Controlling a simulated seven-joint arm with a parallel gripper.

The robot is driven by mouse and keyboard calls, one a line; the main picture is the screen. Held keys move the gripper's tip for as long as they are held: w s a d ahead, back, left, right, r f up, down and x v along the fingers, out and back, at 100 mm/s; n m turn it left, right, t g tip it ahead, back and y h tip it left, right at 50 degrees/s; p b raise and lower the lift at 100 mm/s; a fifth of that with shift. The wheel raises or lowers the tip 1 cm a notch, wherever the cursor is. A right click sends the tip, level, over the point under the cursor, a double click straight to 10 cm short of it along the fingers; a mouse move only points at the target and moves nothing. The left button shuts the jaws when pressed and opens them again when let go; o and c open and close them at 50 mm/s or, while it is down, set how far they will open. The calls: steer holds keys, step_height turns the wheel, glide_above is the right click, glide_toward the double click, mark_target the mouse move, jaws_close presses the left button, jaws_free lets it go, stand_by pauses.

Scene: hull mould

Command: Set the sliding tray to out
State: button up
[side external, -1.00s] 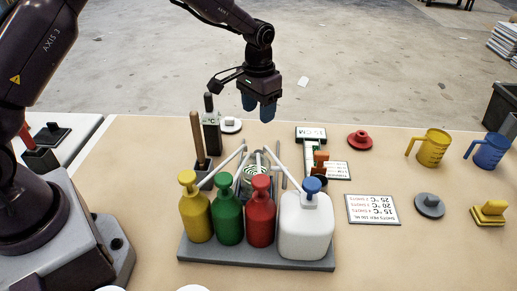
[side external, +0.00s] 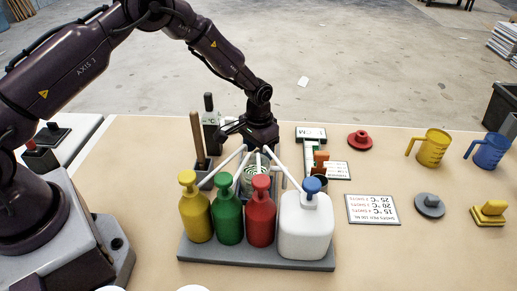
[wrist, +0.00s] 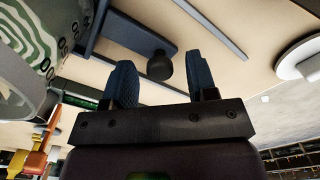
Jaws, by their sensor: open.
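The sliding tray shows in the wrist view as a grey plate (wrist: 128,34) with a round dark knob (wrist: 159,66) at its near end. A clear cup with green markings (wrist: 28,45) stands at the left of that view, toward the tray's far end. My gripper (wrist: 158,75) is open, its two blue fingers on either side of the knob. I cannot tell whether they touch it. In the side view my gripper (side external: 255,140) is low behind the pump bottles, its fingertips hidden. The tray there is mostly hidden by the bottles.
Yellow (side external: 195,216), green (side external: 229,218) and red (side external: 261,219) pump bottles and a white jug (side external: 306,225) stand in front. A wooden-handled tool (side external: 197,137) stands left. A grey rail (wrist: 212,30) lies beside the tray.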

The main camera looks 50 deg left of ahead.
steer(key=shift+c, duration=0.2)
jaws_close()
steer(key=w+a, duration=0.6)
steer(key=w, duration=0.1)
steer(key=shift+a, duration=0.35)
steer(key=shift+s, duration=0.1)
steer(key=shift+o, duration=0.2)
jaws_free()
steer(key=shift+r, duration=0.15)
step_height(320, 180, up, 13)
